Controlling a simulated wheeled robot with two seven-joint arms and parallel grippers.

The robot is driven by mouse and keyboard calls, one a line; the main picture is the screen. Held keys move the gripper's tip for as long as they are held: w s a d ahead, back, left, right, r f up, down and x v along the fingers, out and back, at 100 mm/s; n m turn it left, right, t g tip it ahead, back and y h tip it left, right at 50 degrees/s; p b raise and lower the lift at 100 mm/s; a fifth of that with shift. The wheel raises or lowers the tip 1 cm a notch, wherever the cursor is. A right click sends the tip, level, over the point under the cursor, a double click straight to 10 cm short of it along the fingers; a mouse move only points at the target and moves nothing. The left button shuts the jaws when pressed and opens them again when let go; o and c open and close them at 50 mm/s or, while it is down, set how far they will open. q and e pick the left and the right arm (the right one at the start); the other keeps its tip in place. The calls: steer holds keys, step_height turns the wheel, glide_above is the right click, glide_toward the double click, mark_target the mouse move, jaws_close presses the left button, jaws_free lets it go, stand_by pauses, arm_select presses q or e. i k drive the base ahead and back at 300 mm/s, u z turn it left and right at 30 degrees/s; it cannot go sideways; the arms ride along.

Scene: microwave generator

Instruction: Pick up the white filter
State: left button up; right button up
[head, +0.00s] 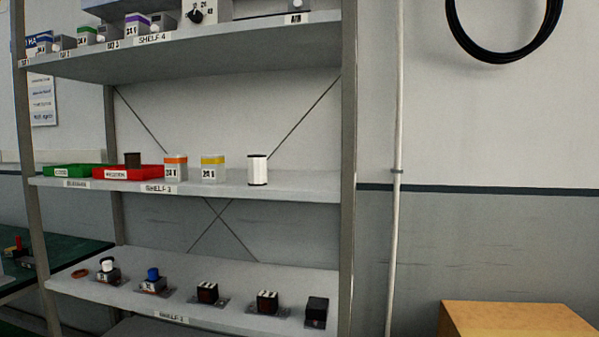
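A white cylinder with dark top and bottom rims, which looks like the white filter (257,170), stands upright on the middle shelf (300,186), toward its right end. Nothing touches it, and its front is fully visible. Neither of my grippers shows in the head view.
The upper shelf (200,62) hangs above. A rack post (347,150) stands to the right. A cardboard-coloured box (515,320) is lower right.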

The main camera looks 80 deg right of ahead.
mark_target(257, 168)
steer(key=k, duration=0.1)
steer(key=z, duration=0.7)
